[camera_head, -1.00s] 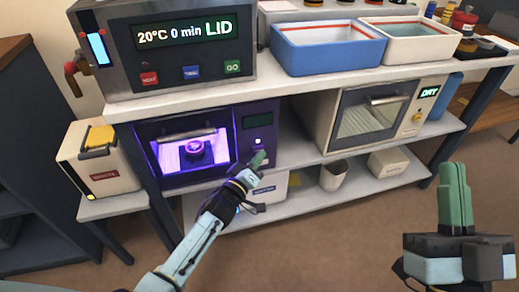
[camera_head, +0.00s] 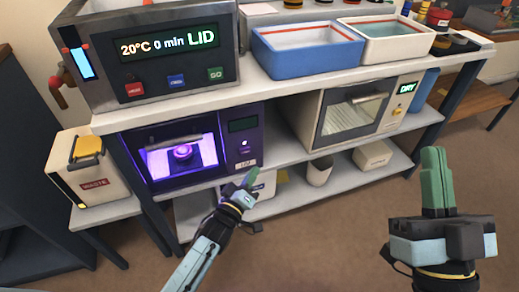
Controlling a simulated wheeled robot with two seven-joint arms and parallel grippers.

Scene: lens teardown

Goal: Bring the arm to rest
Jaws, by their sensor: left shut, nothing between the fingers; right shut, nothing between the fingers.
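My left gripper (camera_head: 249,180) is shut and empty, with green fingers. It is in front of the lower right corner of the purple UV box (camera_head: 245,141), just below its button panel; whether it touches anything I cannot tell. The box glows violet inside, and a round dark part (camera_head: 183,153) sits in it behind the door. My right gripper (camera_head: 434,180) is shut and empty, fingers pointing up, at the right in front of the bench over open floor.
A white dryer oven (camera_head: 335,118) marked DRY stands right of the UV box. A grey tank (camera_head: 155,60) reading "20°C 0 min LID", a blue tray (camera_head: 308,62) and a white-green tray (camera_head: 398,49) stand on top. A waste bin (camera_head: 92,180) is at left. The floor at front right is clear.

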